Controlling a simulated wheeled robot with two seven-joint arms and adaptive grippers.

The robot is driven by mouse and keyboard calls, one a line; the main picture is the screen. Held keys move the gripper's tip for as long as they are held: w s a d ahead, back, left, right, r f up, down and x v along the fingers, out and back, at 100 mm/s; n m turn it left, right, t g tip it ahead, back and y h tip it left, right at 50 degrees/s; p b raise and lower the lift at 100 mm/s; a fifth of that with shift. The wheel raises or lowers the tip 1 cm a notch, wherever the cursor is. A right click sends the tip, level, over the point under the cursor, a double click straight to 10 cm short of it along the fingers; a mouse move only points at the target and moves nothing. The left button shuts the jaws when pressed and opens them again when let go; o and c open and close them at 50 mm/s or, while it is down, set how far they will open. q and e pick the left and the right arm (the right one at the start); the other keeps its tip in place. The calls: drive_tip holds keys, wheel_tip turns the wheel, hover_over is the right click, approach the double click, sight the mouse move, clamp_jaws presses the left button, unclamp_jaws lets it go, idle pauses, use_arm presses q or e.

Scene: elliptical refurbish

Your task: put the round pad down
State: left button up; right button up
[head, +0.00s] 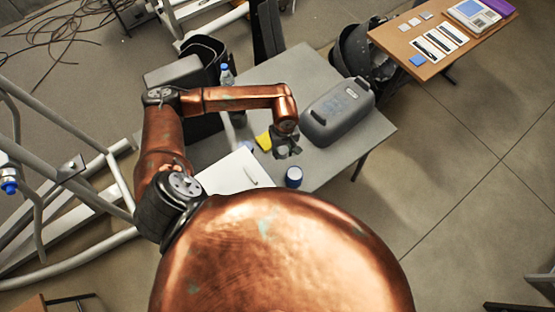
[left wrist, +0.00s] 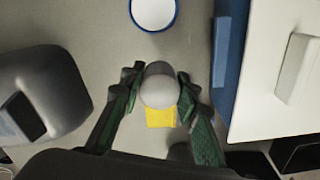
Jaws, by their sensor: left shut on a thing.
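My left gripper (head: 287,150) is above the grey table, between the grey case and the white sheet. In the left wrist view, its two dark green fingers (left wrist: 158,82) are shut on the round pad (left wrist: 159,90), a pale grey round thing. The pad is held between the fingertips with the tabletop behind it. Its gap to the table is hard to judge. In the head view the pad is mostly hidden by the gripper. My right gripper is not in view.
A blue-rimmed round container (head: 294,176) stands near the gripper. A yellow piece (head: 263,141) lies beside it. A grey case (head: 338,110) is at the right of the table (head: 375,128), and a white sheet (head: 228,176) with a pen at the left. A bottle (head: 226,75) stands farther back.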

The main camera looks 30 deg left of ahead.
sight(279, 161)
use_arm(q)
drive_tip(key=a+f+n, duration=0.1)
drive_tip(key=f+n, duration=0.1)
drive_tip(key=f, duration=0.1)
drive_tip(key=w+f+n, duration=0.1)
drive_tip(key=f, duration=0.3)
drive_tip(key=w+a+f+n, duration=0.1)
drive_tip(key=f+n, duration=0.1)
drive_tip(key=f, duration=0.2)
drive_tip(key=shift+a+f+n+p, duration=0.2)
drive_tip(key=shift+a+n+p, duration=0.1)
drive_tip(key=shift+a+p, duration=0.05)
drive_tip(key=shift+f, duration=0.15)
drive_tip(key=o, duration=1)
